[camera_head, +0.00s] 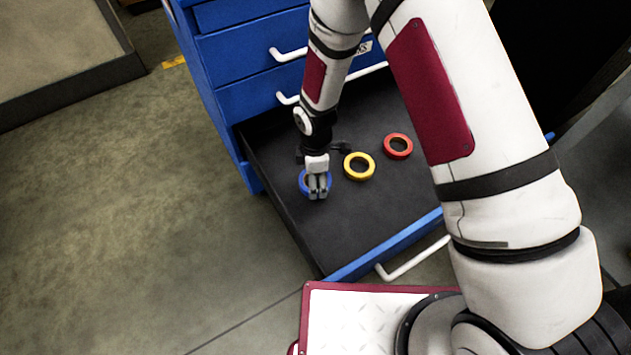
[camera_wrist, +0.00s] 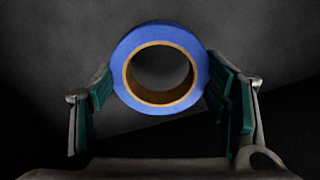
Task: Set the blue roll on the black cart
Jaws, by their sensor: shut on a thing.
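The blue roll (camera_head: 303,182) is in the open bottom drawer of a blue cabinet, at the drawer's left side. My gripper (camera_head: 318,194) is over it and hides part of it in the head view. In the wrist view the blue roll (camera_wrist: 160,67) sits between the green-padded fingers of my gripper (camera_wrist: 160,95), which are shut on its two sides. Its hole faces the camera. I cannot tell whether the roll touches the drawer floor. I cannot make out a black cart in either view.
A yellow roll (camera_head: 359,166) and a red roll (camera_head: 398,146) lie to the right in the same drawer (camera_head: 340,232). The blue cabinet (camera_head: 255,60) has shut drawers with white handles above. Open floor (camera_head: 130,210) lies to the left, with a dark-edged platform (camera_head: 60,50) at upper left.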

